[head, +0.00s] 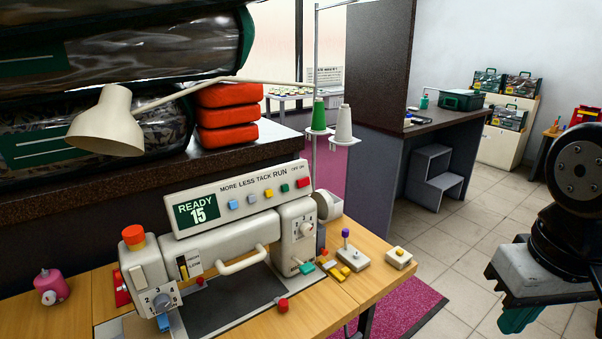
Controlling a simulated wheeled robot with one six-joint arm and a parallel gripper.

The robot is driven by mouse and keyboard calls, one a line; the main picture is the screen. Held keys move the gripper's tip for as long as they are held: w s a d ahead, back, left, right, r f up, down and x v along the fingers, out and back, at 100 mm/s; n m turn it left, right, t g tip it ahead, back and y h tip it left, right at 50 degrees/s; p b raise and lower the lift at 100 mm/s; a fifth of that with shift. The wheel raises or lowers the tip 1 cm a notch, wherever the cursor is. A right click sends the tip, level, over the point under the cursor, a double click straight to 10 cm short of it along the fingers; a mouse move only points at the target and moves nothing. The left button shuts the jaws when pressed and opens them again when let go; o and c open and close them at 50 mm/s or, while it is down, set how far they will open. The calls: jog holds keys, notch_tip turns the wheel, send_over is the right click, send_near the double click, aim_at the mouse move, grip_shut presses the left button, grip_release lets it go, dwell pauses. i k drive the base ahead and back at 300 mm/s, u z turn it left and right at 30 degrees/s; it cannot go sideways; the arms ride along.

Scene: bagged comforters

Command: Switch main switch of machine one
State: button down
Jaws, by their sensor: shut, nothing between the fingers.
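A cream sewing-type machine (225,235) stands on a wooden table. Its panel display (198,212) reads "READY 15". Blue, yellow, green and red buttons line the panel, with the red button (302,182) at the right end under small lettering like "OFF ON". A pale rocker-like part (138,275) and a numbered dial (161,300) are on the left head, under an orange knob (133,236). A red part (121,290) shows partly behind that head. Which is the main switch I cannot tell. My gripper (520,318) is shut and empty at the right edge, far from the machine.
A desk lamp (107,125) reaches over the machine's left side. Bagged comforters (120,45) and red folded bundles (227,117) sit on the dark counter behind. Small control blocks (345,260) stand right of the machine.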

aim_at(302, 182)
jog(key=z, duration=1.55)
jog(key=i, duration=1.4)
jog(key=u, duration=2.6)
jog(key=i, duration=0.5)
jog(key=u, duration=0.1)
